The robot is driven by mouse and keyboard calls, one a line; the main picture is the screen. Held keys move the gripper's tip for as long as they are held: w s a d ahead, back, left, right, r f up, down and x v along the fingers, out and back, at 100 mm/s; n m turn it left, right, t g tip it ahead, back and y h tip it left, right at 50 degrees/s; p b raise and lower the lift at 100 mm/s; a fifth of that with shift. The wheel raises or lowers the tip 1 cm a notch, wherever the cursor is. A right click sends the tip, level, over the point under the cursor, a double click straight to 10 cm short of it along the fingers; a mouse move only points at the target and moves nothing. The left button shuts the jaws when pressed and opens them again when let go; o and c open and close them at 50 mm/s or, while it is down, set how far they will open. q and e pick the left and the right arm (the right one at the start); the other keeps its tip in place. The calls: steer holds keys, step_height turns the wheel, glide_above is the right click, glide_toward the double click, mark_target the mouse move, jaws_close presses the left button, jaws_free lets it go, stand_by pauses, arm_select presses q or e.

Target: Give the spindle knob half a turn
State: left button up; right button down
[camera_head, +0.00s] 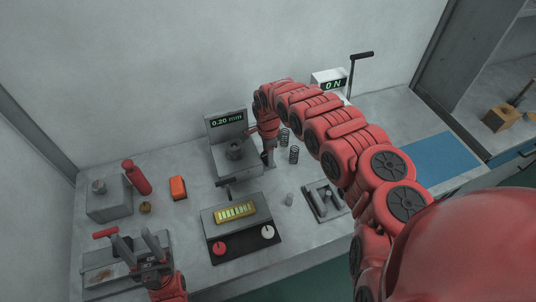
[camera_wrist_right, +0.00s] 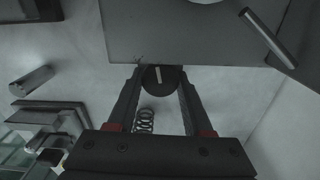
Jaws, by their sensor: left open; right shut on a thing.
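The spindle knob (camera_wrist_right: 160,80) is a dark round disc with a white line, near upright in the right wrist view. My right gripper (camera_wrist_right: 159,73) has its two fingers on either side of the knob and is shut on it. In the head view my right gripper (camera_head: 269,158) is beside the grey gauge stand (camera_head: 224,124), whose display reads 0.20 mm; the knob is not clear there. A grey cup-like piece (camera_head: 234,149) is on the stand. My left gripper (camera_head: 138,241) is open and empty at the lower left, above a grey plate.
Two springs (camera_head: 294,155) stand right of my right gripper. A panel with a red dial (camera_head: 219,248) and a white dial lies in front. A red bottle (camera_head: 137,178), orange block (camera_head: 177,188) and grey box (camera_head: 108,198) stand left. A lever box reading 0 N (camera_head: 331,82) stands behind my right arm.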

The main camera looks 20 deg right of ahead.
steer(key=shift+n, duration=0.4)
steer(key=n+b, duration=0.1)
steer(key=n, duration=0.1)
steer(key=shift+w+n, duration=0.1)
steer(key=shift+n, duration=0.3)
steer(key=shift+n+b, duration=0.35)
steer(key=shift+n, duration=1.55)
steer(key=shift+c, duration=1.5)
jaws_free()
